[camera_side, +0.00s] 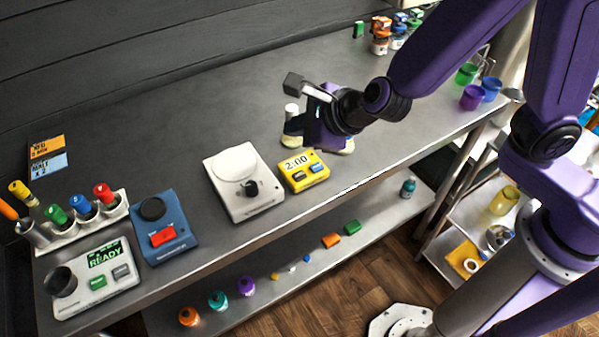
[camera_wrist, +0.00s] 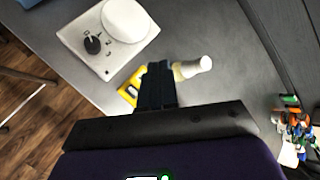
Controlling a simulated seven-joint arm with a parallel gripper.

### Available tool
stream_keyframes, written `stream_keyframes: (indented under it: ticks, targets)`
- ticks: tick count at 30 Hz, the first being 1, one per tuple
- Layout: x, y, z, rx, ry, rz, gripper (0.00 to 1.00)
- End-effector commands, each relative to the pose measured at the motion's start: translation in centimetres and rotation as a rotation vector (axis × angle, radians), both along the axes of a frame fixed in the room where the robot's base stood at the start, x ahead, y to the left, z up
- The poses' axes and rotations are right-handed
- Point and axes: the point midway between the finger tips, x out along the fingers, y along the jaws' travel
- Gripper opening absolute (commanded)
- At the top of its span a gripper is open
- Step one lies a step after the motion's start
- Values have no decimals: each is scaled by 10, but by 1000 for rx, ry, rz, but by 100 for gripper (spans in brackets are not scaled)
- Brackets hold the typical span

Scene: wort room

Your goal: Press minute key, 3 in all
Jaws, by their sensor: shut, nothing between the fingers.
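The yellow timer (camera_side: 296,186) stands on the grey bench with its display reading 2:00. It has a grey-brown key (camera_side: 298,175) and a blue key (camera_side: 316,168) below the display; their labels are too small to read. My gripper (camera_side: 322,138) is above the bench, behind and to the right of the timer, and apart from it in the side view. In the wrist view my gripper (camera_wrist: 157,70) is shut and empty, and its dark fingers hide part of the timer (camera_wrist: 128,93).
A white bottle (camera_side: 292,109) stands close beside my gripper. A white scale-like device (camera_side: 243,205) is left of the timer. A blue device with a red switch (camera_side: 163,238) and a READY panel (camera_side: 95,285) are farther left.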

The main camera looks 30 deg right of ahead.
Motion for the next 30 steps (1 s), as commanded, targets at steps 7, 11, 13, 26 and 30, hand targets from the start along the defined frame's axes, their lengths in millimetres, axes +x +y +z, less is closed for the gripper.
stream_keyframes:
  ticks: [7,11,13,26,30]
  targets:
    - [-9,-3,2,-17,27,-91,0]
    - [-11,-4,2,-21,33,-106,0]
    - [-11,-4,2,-21,33,-107,0]
    - [-11,-4,-8,-24,34,-104,0]
    - [-11,-5,-24,-25,36,-104,0]
